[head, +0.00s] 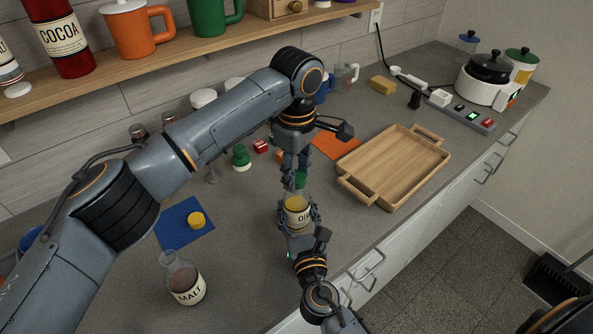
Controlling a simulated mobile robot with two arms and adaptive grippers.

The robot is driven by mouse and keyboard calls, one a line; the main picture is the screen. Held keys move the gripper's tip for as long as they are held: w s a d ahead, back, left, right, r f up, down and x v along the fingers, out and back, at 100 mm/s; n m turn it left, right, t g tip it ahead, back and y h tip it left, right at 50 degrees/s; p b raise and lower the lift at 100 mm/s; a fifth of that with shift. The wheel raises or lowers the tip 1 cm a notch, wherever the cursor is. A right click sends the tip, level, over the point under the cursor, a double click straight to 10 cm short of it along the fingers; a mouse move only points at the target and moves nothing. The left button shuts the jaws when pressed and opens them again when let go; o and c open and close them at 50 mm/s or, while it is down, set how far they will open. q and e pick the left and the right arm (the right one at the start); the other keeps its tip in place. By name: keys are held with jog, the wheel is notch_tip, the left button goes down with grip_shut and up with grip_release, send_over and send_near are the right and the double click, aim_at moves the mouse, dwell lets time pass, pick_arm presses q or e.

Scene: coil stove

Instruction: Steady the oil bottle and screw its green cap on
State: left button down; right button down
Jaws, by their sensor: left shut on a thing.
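The oil bottle (297,203), clear with yellow oil and a partly hidden label, stands upright near the counter's front edge. My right gripper (299,217) comes from the front, with its fingers around the bottle's sides. My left gripper (296,172) points down above the bottle, shut on the green cap (301,179). The cap is at the bottle's mouth and partly hidden by the fingers. I cannot tell whether it is seated on the neck.
A wooden tray (352,185) lies right of the bottle, with an orange mat (336,145) behind it. A malt bottle (183,280) and a blue mat (172,231) with a yellow cap (196,220) are to the left. A green-topped item (241,157) stands behind.

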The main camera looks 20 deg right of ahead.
pick_arm(q)
jog(key=m, duration=0.3)
jog(key=shift+m, duration=0.4)
jog(key=m, duration=2.4)
jog(key=shift+f, duration=0.1)
jog(key=m, duration=0.5)
jog(key=shift+m, duration=0.3)
jog(key=c, duration=0.8)
grip_release()
